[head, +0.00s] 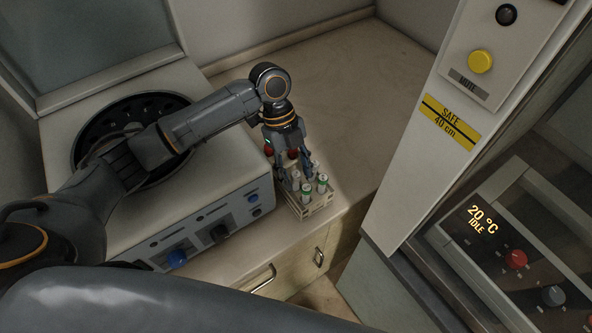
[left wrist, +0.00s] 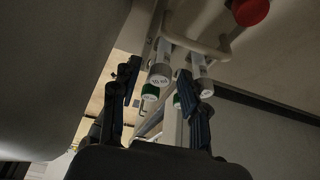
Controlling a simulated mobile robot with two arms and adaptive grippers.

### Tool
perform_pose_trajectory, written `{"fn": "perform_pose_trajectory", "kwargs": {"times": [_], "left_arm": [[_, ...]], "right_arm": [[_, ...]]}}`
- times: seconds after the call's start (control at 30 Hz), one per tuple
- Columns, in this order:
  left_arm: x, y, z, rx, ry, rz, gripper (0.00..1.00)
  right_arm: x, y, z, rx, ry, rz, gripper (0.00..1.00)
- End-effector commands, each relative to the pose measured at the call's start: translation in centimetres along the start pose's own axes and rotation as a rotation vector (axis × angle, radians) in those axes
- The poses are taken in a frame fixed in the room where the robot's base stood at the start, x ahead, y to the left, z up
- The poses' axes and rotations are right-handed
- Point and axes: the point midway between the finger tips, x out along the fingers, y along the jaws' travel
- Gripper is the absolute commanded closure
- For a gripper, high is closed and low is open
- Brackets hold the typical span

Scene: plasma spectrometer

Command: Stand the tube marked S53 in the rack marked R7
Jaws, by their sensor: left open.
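A small pale rack (head: 318,211) stands on the bench just right of the grey instrument. It holds several tubes with white tops, some with green bands, such as this tube (head: 306,192). My left gripper (head: 288,180) points down over the rack's left part, among the tube tops. In the left wrist view the open fingers (left wrist: 162,103) stand on either side of a white-topped tube (left wrist: 159,76), apart from it. Another tube (left wrist: 201,84) is by the right finger. Marks on the tops are too small to read, so I cannot tell S53 or R7. My right gripper is not in view.
The grey instrument (head: 231,208) with a round dark well stands close on the left. The bench (head: 330,85) behind is clear. A tall panel with a yellow button (head: 480,61) stands at the right.

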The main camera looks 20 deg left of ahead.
Motion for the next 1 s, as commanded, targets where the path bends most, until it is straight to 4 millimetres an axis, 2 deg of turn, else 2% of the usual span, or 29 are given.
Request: {"fn": "perform_pose_trajectory", "kwargs": {"times": [0.17,0.5,0.63,0.8,1.0], "left_arm": [[-1.2,0.0,0.1,-0.001,-0.001,-0.002,0.55],[-8.2,-0.1,0.1,-0.001,-0.002,-0.003,0.55],[-10.3,-0.1,0.1,0.000,-0.002,-0.003,0.55],[-11.8,0.0,0.0,0.000,-0.001,0.000,0.55],[-12.0,0.0,0.0,0.000,0.000,0.000,0.55]], "right_arm": [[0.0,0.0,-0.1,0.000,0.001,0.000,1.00],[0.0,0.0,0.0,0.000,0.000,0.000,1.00],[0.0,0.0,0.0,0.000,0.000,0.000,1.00],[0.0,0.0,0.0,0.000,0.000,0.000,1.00],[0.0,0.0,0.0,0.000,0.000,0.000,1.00]]}}
